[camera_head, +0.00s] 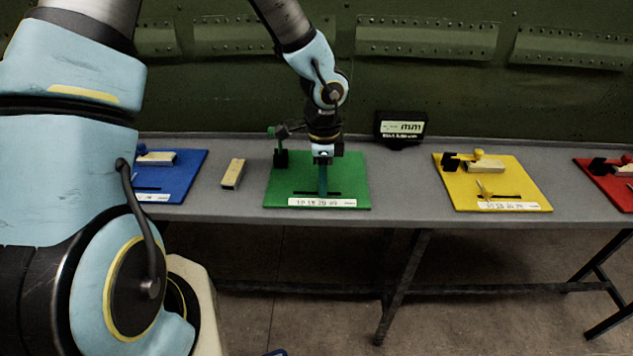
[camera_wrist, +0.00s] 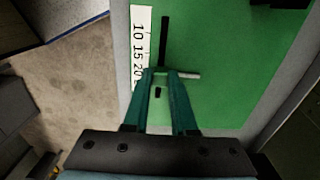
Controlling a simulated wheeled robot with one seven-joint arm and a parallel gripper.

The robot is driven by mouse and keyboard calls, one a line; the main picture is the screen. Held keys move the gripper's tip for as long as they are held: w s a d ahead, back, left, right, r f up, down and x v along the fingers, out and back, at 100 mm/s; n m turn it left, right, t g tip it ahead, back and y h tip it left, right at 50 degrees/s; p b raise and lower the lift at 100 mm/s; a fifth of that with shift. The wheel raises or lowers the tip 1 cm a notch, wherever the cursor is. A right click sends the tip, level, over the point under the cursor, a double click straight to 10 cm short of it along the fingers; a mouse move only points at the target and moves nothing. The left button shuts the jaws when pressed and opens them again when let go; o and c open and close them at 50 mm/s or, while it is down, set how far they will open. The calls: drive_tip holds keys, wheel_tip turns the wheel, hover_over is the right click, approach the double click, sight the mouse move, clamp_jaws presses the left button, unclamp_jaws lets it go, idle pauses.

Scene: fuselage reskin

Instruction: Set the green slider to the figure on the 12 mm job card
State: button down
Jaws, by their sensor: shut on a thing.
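The green board (camera_head: 355,185) lies on the bench in the middle of the head view, with a dark slot and a white number strip (camera_head: 322,202) along its front edge. My gripper (camera_head: 322,190) points down over the slot; its teal fingers hide most of the slider. In the wrist view my gripper (camera_wrist: 163,72) is shut on the green slider, whose pale bar (camera_wrist: 188,76) sticks out to the right. The strip (camera_wrist: 139,45) reads 10, 15, 20 there; the fingers sit near the 20, the exact setting unclear. A dark sign (camera_head: 402,128) marked "mm" stands behind; its figure is too small to read.
A blue board (camera_head: 185,180) lies left, a yellow board (camera_head: 530,190) and a red board (camera_head: 610,185) right. A loose pale block (camera_head: 233,173) lies between blue and green. A dark upright fixture (camera_head: 281,157) stands at the green board's back left. Bench between green and yellow is clear.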

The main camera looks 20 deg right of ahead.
drive_tip(key=c, duration=0.7)
unclamp_jaws()
wheel_tip(320, 180, up, 11)
drive_tip(key=shift+f, duration=0.1)
drive_tip(key=w+a+r+n, duration=0.1)
drive_tip(key=a+n, duration=0.6)
drive_tip(key=a, duration=0.3)
drive_tip(key=w+a+r+n+t, duration=0.1)
drive_tip(key=a+n, duration=0.6)
drive_tip(key=a, duration=0.3)
drive_tip(key=w+a+n, duration=0.1)
drive_tip(key=a+n, duration=0.7)
drive_tip(key=a, duration=0.2)
drive_tip(key=shift+r+t, duration=0.3)
drive_tip(key=shift+r, duration=0.1)
